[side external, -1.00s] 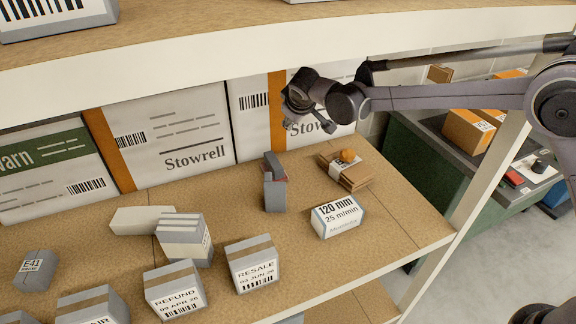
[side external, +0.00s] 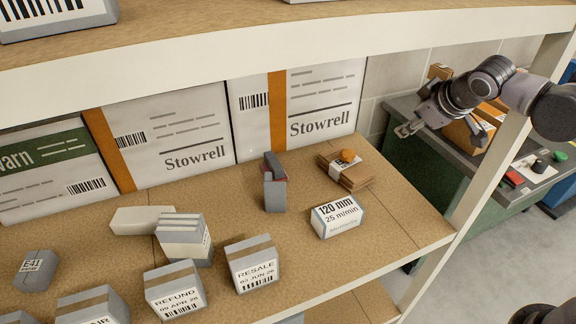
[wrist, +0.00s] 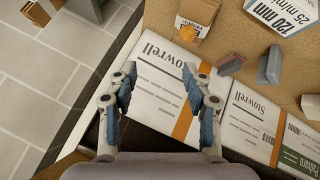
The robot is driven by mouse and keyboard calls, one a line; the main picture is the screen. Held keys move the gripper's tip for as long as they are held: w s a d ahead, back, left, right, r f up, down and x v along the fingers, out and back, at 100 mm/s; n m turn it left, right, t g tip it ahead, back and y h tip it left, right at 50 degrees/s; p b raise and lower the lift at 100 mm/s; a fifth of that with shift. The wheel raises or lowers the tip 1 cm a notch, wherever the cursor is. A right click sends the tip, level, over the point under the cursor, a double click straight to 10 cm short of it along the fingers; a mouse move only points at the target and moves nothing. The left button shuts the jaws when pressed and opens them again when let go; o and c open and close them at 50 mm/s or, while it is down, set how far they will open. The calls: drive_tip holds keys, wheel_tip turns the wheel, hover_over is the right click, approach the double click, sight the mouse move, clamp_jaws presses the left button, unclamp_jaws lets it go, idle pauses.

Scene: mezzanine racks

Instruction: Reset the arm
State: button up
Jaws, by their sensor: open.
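My gripper (side external: 408,129) is open and empty in the side external view, at the right, beyond the right end of the shelf and in front of the green bench. In the wrist view my gripper (wrist: 158,92) shows two spread fingers with nothing between them; a white Stowrell box (wrist: 160,68) lies in the picture behind them. No object touches the fingers.
The shelf board (side external: 405,225) carries a 120 mm box (side external: 338,216), brown packets with an orange ball (side external: 347,156), a grey upright holder (side external: 274,190) and several grey boxes. A rack post (side external: 490,180) and upper shelf (side external: 300,50) bound the space. A bench (side external: 410,165) stands behind.

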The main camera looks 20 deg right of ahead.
drive_tip(key=s+f+m+y, duration=0.2)
drive_tip(key=s+f+m, duration=0.2)
drive_tip(key=s, duration=1)
drive_tip(key=shift+s+d+f+g, duration=0.2)
drive_tip(key=shift+f+g, duration=0.2)
drive_tip(key=shift+f, duration=0.45)
